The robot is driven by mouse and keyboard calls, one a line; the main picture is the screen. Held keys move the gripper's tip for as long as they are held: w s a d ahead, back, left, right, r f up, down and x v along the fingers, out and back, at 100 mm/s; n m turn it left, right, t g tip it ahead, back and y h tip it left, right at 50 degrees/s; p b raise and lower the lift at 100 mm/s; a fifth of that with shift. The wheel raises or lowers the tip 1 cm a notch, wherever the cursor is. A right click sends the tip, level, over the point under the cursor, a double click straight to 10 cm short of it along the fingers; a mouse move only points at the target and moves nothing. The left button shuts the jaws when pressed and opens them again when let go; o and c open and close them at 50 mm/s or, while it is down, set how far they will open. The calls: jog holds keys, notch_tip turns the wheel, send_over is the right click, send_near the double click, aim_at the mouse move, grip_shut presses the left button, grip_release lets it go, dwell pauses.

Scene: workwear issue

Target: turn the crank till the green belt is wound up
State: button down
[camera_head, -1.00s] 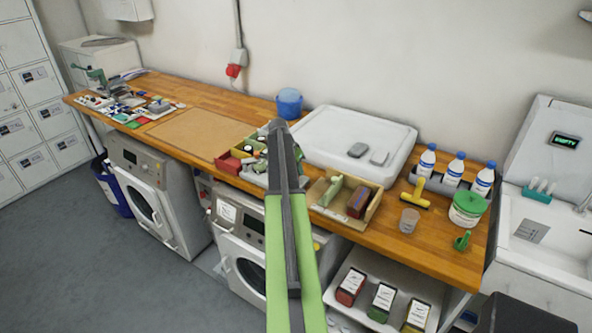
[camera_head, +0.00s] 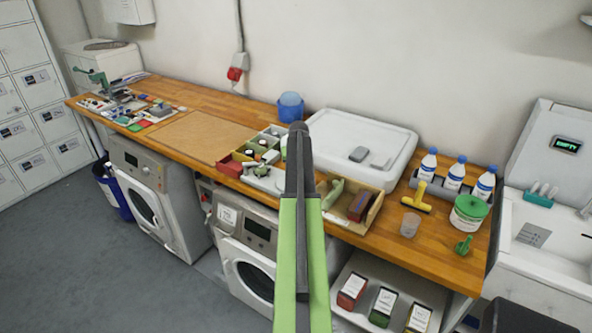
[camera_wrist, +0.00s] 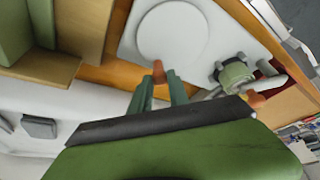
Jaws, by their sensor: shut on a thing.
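My gripper (camera_wrist: 160,82) is shut in the wrist view, its two green fingers closing on a small orange-brown piece (camera_wrist: 158,70), which looks like the crank's knob. A pale plate (camera_wrist: 128,48) with a round white disc (camera_wrist: 172,32) lies just beyond the fingers. A green roll (camera_wrist: 235,73) in a grey holder, seemingly the belt, stands to the right of the disc. How much belt is wound is too small to tell. In the head view, my forearm hides the gripper and most of the winder; a light grey plate (camera_head: 263,181) shows left of it.
An open wooden box (camera_head: 372,213) stands close right of my arm on the wooden counter (camera_head: 395,245). A divided tray (camera_head: 231,168) is to the left. A white basin lid (camera_head: 375,130) and blue cup (camera_head: 290,104) are behind. The brown mat (camera_head: 200,136) is clear.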

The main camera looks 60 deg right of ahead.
jog(key=n, duration=0.1)
jog(key=w+n+y, duration=0.1)
jog(key=n, duration=0.1)
jog(key=shift+w+d+n+t, duration=0.15)
jog(key=shift+n+t, duration=0.15)
jog(key=shift+t, duration=0.1)
jog(key=n, duration=0.1)
jog(key=w+n+y, duration=0.1)
jog(key=n, duration=0.1)
jog(key=shift+n+t, duration=0.3)
jog(key=n+y, duration=0.1)
jog(key=w+a+n, duration=0.1)
jog(key=n, duration=0.1)
jog(key=shift+n+y, duration=0.3)
jog(key=shift+y, duration=0.1)
jog(key=shift+w+a+n+y, duration=0.25)
jog(key=shift+n+y, duration=0.1)
jog(key=shift+n, duration=0.5)
jog(key=shift+w+a+n+y, duration=0.1)
jog(key=shift+a+n+y, duration=0.2)
jog(key=shift+n, duration=0.55)
jog(key=c, duration=1.3)
grip_release()
jog(key=shift+o, duration=0.2)
